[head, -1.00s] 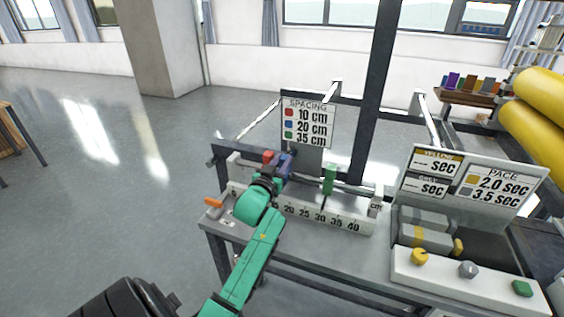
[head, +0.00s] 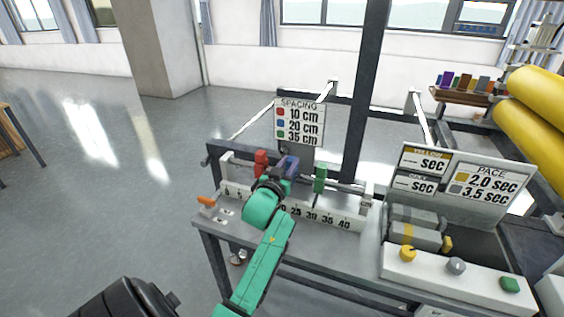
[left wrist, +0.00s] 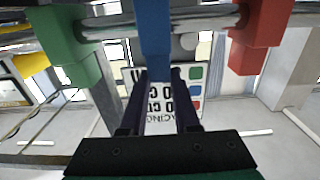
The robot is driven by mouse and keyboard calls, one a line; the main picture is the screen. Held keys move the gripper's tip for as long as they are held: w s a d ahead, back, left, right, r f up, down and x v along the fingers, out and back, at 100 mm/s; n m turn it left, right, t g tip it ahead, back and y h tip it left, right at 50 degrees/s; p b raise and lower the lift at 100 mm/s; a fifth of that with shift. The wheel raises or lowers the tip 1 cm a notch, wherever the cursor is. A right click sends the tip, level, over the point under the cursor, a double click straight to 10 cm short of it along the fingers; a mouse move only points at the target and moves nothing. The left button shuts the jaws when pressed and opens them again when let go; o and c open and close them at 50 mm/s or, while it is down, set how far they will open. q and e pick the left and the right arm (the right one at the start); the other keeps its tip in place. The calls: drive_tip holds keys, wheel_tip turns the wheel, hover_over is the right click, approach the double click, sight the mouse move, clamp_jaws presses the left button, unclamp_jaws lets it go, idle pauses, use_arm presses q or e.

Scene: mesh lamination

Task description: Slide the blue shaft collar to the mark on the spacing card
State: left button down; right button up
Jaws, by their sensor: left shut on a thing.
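The blue shaft collar (left wrist: 153,30) sits on the rail between the green collar (left wrist: 68,45) and the red collar (left wrist: 262,35) in the left wrist view. My left gripper (left wrist: 155,78) is shut on the blue collar's lower part. In the head view, my left gripper (head: 287,168) largely hides the blue collar, with the red collar (head: 261,163) to its left and the green collar (head: 320,178) to its right. The spacing card (head: 299,123) reads red 10 cm, blue 20 cm, green 35 cm. My gripper and arm cover the scale near 20. My right gripper is not in view.
The numbered scale (head: 335,219) runs in front of the rail, with 25 to 40 readable. An orange handle (head: 206,201) is at its left end. A control box with knobs (head: 440,270) and the pace board (head: 492,188) stand on the right.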

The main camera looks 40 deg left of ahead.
use_arm(q)
drive_tip(key=shift+w+d, duration=0.1)
drive_tip(key=shift+d, duration=0.2)
drive_tip(key=shift+a, duration=0.1)
drive_tip(key=c, duration=0.9)
unclamp_jaws()
drive_tip(key=shift+a, duration=0.3)
drive_tip(key=shift+c, duration=0.2)
drive_tip(key=o, duration=0.3)
drive_tip(key=shift+s+a+f, duration=0.1)
drive_tip(key=shift+s+a, duration=0.15)
drive_tip(key=shift+a, duration=0.1)
drive_tip(key=shift+d, duration=0.3)
drive_tip(key=b+v, duration=0.2)
drive_tip(key=v, duration=1.2)
drive_tip(key=shift+s, duration=0.25)
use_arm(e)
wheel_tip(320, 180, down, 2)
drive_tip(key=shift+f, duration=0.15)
